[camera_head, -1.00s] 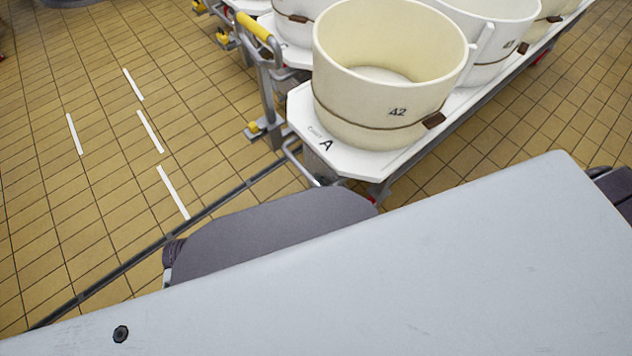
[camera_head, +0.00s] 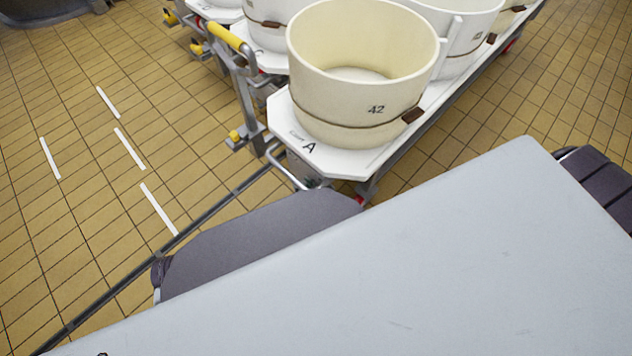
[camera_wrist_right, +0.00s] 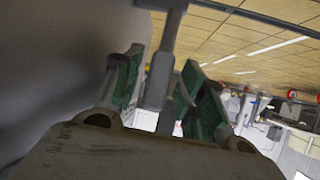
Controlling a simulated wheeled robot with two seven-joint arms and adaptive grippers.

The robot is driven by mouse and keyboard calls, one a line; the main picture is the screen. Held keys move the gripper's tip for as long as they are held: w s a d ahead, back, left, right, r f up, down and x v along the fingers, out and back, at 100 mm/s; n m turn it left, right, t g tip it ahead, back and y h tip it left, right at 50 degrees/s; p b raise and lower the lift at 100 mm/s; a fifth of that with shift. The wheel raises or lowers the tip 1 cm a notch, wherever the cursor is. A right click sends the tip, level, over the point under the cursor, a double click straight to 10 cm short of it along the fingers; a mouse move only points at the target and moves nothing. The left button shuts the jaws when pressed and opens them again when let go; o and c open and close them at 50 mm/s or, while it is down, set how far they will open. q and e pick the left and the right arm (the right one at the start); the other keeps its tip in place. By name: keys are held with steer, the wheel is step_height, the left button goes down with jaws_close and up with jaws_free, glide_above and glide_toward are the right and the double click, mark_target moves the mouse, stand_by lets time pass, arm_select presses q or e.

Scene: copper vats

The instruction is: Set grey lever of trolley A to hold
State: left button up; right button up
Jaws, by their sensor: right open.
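Trolley A (camera_head: 345,160) has a white top marked "A" and carries a cream tub (camera_head: 345,105) numbered 42. At its near left corner are a bent grey tube (camera_head: 285,172) and a grey upright with a yellow grip (camera_head: 222,36). I cannot tell which part is the grey lever. In the right wrist view my right gripper (camera_wrist_right: 163,88) is open, with green-padded fingers apart. A grey bar (camera_wrist_right: 160,75) shows between the fingers; whether it is the lever, or touches them, is unclear. My left gripper is not in view.
More trolleys with tubs (camera_head: 470,40) stand in a row behind. A dark floor channel (camera_head: 190,222) runs diagonally across the tiles. The tiled floor (camera_head: 70,230) at left, with white dashes, is clear. The right wrist view shows blurred equipment (camera_wrist_right: 290,110) at right.

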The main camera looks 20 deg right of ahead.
steer(key=v, duration=1.1)
stand_by(0.6)
steer(key=shift+w+d, duration=0.1)
